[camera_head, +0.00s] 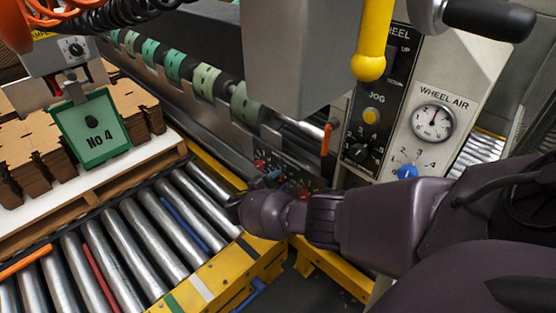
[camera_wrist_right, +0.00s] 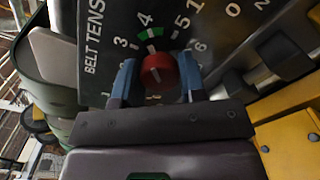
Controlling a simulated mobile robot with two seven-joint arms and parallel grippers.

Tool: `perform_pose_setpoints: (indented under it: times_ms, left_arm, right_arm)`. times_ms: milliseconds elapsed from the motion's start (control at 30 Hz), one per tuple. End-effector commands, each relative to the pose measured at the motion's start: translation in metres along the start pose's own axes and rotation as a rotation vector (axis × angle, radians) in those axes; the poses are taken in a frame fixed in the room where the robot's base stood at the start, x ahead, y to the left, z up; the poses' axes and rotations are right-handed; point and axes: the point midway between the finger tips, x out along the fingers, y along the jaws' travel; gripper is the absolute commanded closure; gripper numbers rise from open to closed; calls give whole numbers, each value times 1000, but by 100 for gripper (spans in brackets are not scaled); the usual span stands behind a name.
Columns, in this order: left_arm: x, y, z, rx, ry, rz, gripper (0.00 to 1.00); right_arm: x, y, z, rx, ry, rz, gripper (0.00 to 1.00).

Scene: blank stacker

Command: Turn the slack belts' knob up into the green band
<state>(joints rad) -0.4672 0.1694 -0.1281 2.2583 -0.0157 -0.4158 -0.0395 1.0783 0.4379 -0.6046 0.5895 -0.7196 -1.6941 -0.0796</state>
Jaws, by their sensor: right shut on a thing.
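In the right wrist view a red knob (camera_wrist_right: 158,70) sits on a black dial plate lettered "BELT TENS" (camera_wrist_right: 95,35). A short green band (camera_wrist_right: 150,34) lies by the 4. The knob's white pointer mark points up toward the band; I cannot tell exactly where inside it the mark falls. My right gripper (camera_wrist_right: 157,82) is shut on this knob, one blue finger on each side. In the head view my right gripper (camera_head: 262,184) reaches in from the right to the low control panel (camera_head: 285,168) and hides the gripped knob. My left gripper is not in view.
In the head view, a wheel panel with an air gauge (camera_head: 432,122) and blue knob (camera_head: 407,172) stands above my arm. Rollers (camera_head: 150,233), a yellow rail (camera_head: 205,284) and a green "No 4" sign (camera_head: 90,128) lie left.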

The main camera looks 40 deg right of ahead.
Motion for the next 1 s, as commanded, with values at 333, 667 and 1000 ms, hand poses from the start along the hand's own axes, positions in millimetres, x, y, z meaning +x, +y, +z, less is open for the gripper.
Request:
perform_pose_setpoints:
  times_ms: [333,667,1000]
  left_arm:
    - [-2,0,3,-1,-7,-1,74]
    - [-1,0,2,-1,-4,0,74]
    - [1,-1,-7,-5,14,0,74]
  right_arm:
    - [0,0,0,-1,0,-1,53]
    - [0,0,0,-1,0,0,37]
    - [-33,1,0,0,3,-2,37]
